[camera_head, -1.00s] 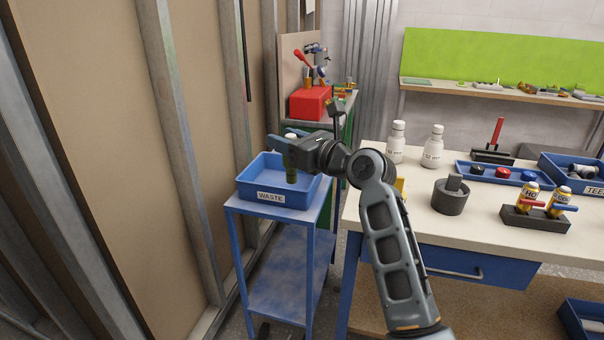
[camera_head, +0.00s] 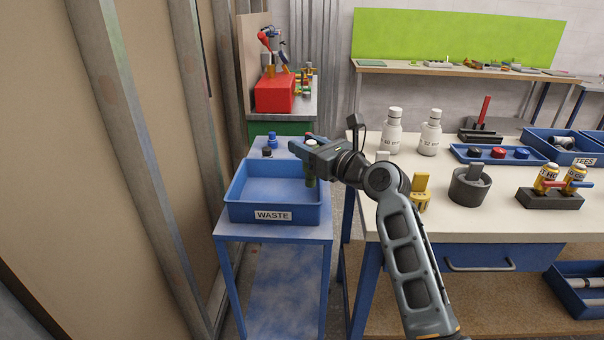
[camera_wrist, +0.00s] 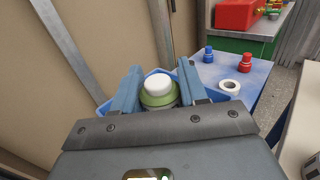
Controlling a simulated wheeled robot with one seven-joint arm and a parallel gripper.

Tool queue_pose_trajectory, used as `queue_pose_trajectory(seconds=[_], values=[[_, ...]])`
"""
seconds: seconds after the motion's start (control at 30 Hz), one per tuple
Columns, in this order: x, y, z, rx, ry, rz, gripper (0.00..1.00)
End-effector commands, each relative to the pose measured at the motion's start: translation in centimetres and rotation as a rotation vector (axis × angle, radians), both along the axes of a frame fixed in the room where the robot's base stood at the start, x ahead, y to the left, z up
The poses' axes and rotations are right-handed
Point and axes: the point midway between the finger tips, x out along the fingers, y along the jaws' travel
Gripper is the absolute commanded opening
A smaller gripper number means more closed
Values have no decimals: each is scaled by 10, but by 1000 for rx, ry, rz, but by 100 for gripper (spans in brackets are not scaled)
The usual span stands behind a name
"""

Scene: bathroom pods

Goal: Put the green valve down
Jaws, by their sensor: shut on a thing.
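My gripper (camera_head: 303,145) is shut on the green valve (camera_head: 310,181), which hangs upright at the right end of the blue waste tray (camera_head: 272,215). In the wrist view the green valve (camera_wrist: 158,95) shows a white top between my two blue fingers, with the tray's rim (camera_wrist: 104,107) around and below. My fingers hide the upper part of the valve in the head view. I cannot tell whether its lower end touches the tray floor. The visible rest of the tray is empty.
A workbench (camera_head: 480,222) with bottles, trays and valves is at the right. A stud wall (camera_head: 130,150) stands close on the left.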

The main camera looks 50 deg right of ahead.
Motion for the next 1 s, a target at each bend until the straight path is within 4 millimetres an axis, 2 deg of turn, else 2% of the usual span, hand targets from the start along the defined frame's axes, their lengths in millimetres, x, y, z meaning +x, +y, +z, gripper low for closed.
queue_pose_trajectory(seconds=[0.03,0.27,0.47,1.0], values=[[0,0,-7,2,-1,-1,6],[0,-1,-24,2,-1,-1,6],[0,0,-50,1,-1,-1,6],[0,0,-57,1,-2,0,6]])
